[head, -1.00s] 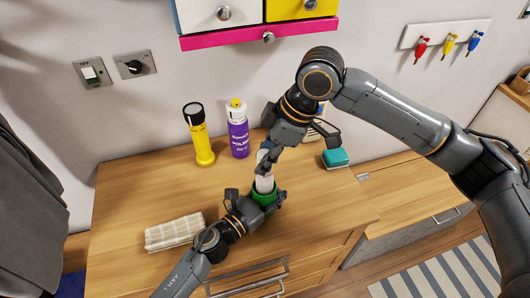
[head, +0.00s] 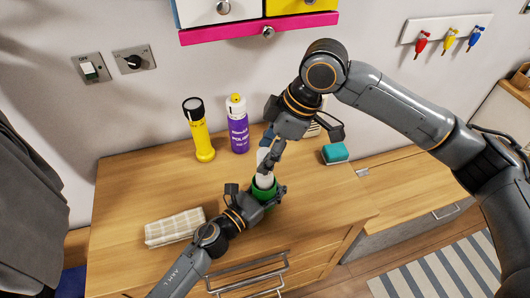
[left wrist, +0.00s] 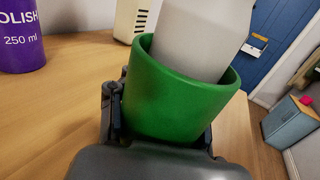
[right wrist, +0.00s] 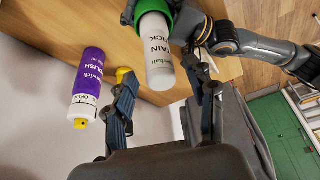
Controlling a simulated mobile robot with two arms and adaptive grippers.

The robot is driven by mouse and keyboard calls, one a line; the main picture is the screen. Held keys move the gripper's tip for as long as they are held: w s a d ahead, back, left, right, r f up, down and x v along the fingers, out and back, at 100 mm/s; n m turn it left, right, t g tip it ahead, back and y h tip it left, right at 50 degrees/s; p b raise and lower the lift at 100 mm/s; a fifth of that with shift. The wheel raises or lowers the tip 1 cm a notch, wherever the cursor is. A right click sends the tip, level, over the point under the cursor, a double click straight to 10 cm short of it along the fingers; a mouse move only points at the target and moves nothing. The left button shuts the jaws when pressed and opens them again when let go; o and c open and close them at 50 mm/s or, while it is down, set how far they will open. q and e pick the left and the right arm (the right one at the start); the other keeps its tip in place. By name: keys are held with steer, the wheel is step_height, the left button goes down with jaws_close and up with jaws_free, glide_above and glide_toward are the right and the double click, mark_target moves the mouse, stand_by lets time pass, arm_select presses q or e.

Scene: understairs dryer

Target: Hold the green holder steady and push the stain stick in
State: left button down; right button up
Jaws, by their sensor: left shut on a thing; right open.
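The green holder (head: 264,190) stands on the wooden top. My left gripper (head: 262,196) is shut on it, with the holder (left wrist: 180,98) upright between its fingers in the left wrist view. The white and grey stain stick (head: 264,179) stands in the holder's mouth, its lower part hidden inside. In the left wrist view the stick (left wrist: 205,35) leans a little. My right gripper (head: 268,150) is open above the holder. In the right wrist view its fingers (right wrist: 160,85) are on either side of the stick's free end (right wrist: 157,55), with gaps visible.
A yellow torch (head: 200,135) and a purple polish bottle (head: 238,130) stand behind to the left. A teal sponge (head: 335,153) lies to the right. A folded checked cloth (head: 174,228) lies at the front left. The wooden top between cloth and torch is clear.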

steer(key=v, duration=1)
steer(key=shift+r, duration=0.3)
steer(key=shift+d, duration=0.1)
arm_select(q)
steer(key=c, duration=0.5)
jaws_free()
